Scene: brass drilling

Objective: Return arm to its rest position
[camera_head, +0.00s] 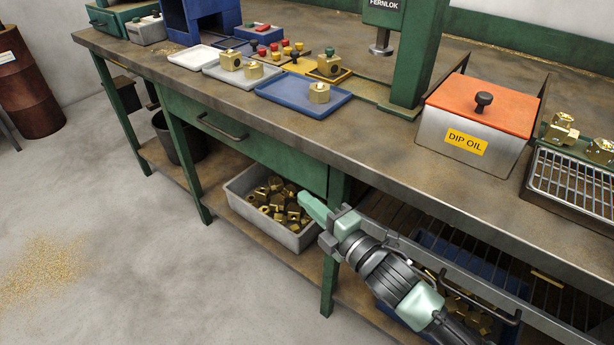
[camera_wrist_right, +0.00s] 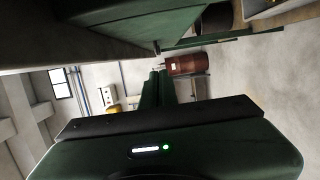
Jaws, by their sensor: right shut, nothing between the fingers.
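My right arm (camera_head: 400,287) comes in from the lower right in the head view, in front of the workbench. Its right gripper (camera_head: 306,198) is shut and empty, its pale green fingers pointing to the upper left, in front of the lower shelf. In the right wrist view the gripper (camera_wrist_right: 158,74) shows dark green fingers together with nothing between them, pointing towards the open room. My left gripper and arm are not in view.
The workbench edge (camera_head: 290,140) runs just above the gripper. A grey bin (camera_head: 240,205) of brass parts sits on the lower shelf beside it. The dip oil box (camera_head: 435,130) and wire rack (camera_head: 570,180) stand on top. Open floor (camera_head: 130,240) lies to the left.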

